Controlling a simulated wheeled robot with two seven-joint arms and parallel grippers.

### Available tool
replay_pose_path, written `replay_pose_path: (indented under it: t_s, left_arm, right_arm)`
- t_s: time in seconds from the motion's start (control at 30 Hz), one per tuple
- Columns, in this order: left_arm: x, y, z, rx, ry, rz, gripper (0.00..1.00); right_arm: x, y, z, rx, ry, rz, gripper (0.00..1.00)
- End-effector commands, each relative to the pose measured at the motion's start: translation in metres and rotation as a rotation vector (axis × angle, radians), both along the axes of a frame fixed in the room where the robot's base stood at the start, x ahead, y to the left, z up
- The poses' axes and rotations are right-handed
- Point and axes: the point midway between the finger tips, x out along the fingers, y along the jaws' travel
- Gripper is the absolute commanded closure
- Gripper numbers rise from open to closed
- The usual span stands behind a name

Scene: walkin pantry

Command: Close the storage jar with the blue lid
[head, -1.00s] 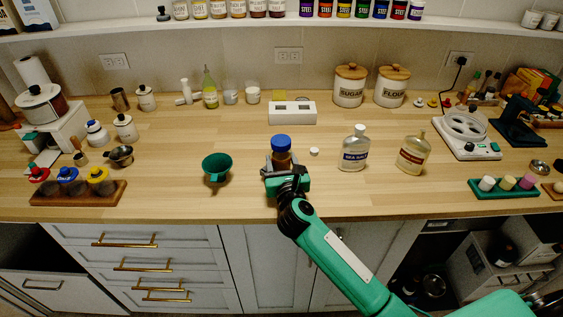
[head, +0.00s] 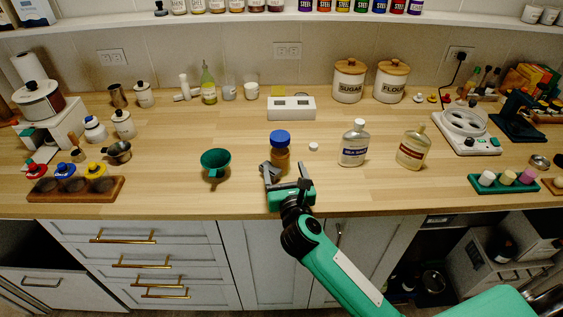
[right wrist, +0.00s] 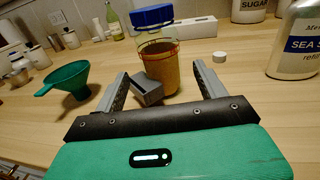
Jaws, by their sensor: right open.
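The storage jar (head: 280,160), filled with something brown, stands upright on the counter. The blue lid (head: 280,137) sits on its mouth; I cannot tell whether it is screwed tight. In the right wrist view the jar (right wrist: 159,70) stands just beyond my fingers, with the blue lid (right wrist: 153,16) on top. My right gripper (head: 286,178) is open and empty on the near side of the jar; its fingers also show in the right wrist view (right wrist: 163,88). A grey block-like piece (right wrist: 147,91) shows by the left finger; I cannot tell what it is. My left gripper is out of view.
A green funnel (head: 215,161) stands left of the jar. A small white cap (head: 313,146), a sea salt bottle (head: 354,146) and another bottle (head: 413,150) stand to the right. A wooden rack (head: 112,189) with red, blue and yellow tops is at the far left.

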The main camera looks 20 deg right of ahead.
Motion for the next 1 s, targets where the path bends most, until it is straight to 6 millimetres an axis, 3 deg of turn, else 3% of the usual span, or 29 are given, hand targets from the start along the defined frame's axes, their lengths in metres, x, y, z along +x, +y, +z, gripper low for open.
replay_pose_path:
  t_s: [0.1,0.33,1.0]
  left_arm:
    - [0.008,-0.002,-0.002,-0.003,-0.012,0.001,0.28]
    - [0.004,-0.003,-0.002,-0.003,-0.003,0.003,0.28]
    - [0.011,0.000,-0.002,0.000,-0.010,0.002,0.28]
  right_arm:
    - [-0.025,0.003,-0.002,0.000,0.002,0.000,0.27]
    - [-0.054,0.007,-0.001,0.000,0.001,0.000,0.27]
    - [-0.060,0.007,0.000,-0.001,0.000,-0.001,0.27]
